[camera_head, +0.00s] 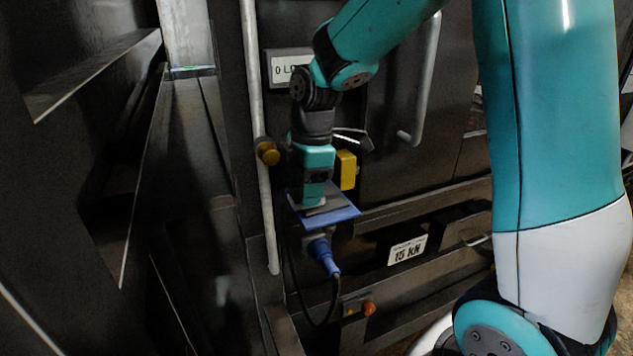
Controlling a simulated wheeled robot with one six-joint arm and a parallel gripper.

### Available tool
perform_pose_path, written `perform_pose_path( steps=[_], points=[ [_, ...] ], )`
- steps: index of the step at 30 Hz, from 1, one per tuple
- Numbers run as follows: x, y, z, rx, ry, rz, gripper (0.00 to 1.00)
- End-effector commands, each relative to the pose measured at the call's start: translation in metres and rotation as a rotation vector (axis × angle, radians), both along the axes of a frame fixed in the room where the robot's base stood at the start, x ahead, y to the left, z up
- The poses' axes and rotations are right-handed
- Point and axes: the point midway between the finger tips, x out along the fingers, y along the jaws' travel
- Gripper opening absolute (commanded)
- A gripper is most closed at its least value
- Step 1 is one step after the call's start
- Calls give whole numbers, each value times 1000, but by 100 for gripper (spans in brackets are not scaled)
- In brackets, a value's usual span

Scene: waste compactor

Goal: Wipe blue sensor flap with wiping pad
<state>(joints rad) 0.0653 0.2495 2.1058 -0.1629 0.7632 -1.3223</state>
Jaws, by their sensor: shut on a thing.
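The blue sensor flap (345,215) shows as a flat blue plate on the front of the dark machine, near the middle of the picture. My gripper (312,203) points down onto it from above. It is shut on the wiping pad, which is mostly hidden; only a thin greyish edge (325,209) shows between the fingers and the flap. The pad appears to be at the flap's upper face, but I cannot tell whether they touch.
A blue plug (322,254) with a black cable sits just below the flap. A yellow block (345,170) is close on the gripper's right. A "15 KN" label (407,250) is lower right.

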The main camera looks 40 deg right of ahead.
Motion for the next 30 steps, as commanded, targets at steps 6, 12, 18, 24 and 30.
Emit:
perform_pose_path(
  steps=[6, 12, 18, 24, 30],
  points=[
    [1, 11, 0, 3, 3, 4, 28],
    [1, 9, 1, 4, -1, 7, 28],
    [-2, -12, 1, 2, -1, 0, 28],
    [-6, -28, 0, 1, -1, -1, 28],
    [-6, -30, 0, 1, 0, -1, 28]
  ],
)
